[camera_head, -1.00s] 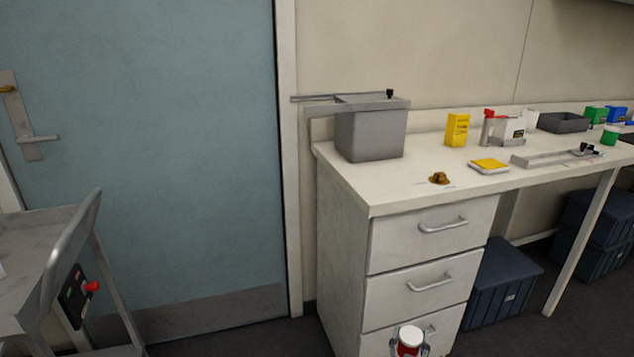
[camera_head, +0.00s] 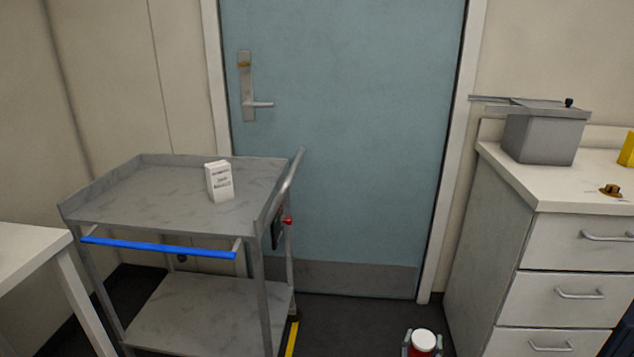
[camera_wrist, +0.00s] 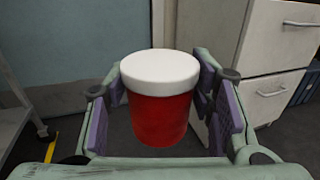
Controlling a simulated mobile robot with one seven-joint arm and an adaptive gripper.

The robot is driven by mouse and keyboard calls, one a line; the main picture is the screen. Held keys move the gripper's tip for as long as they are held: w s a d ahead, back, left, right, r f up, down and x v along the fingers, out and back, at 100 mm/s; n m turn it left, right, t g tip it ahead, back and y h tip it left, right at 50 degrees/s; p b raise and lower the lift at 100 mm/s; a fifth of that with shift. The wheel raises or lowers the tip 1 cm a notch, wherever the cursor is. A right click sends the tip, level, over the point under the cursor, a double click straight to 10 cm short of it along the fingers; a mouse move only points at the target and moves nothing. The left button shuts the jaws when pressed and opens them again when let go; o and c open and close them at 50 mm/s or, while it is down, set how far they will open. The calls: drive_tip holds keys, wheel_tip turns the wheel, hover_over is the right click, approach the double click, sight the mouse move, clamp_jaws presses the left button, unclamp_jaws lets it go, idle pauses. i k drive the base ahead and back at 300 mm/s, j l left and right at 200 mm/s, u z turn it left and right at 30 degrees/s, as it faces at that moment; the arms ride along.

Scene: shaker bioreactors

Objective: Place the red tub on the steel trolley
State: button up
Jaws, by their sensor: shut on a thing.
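The red tub (camera_wrist: 160,118) with a white lid is held upright between the purple pads of my gripper (camera_wrist: 163,100) in the wrist view. The tub also shows at the bottom edge of the head view (camera_head: 424,343), with my gripper around it, and its lower part is cut off there. The steel trolley (camera_head: 150,205) stands to the left in front of the door, with a flat top tray, a lower shelf and a blue handle bar. The tub is to the right of the trolley and apart from it.
A white box (camera_head: 219,181) stands on the trolley's top tray; the tray around it is clear. A curved rail (camera_head: 287,180) and red knob sit at the trolley's right end. A drawer bench (camera_head: 560,255) carrying a grey bath stands right. A white table (camera_head: 30,255) is at left.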

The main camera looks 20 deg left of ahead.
sight(172, 199)
drive_tip(key=k+u, duration=0.1)
drive_tip(key=u, duration=0.65)
drive_tip(key=k+j+u, duration=0.1)
drive_tip(key=u, duration=0.25)
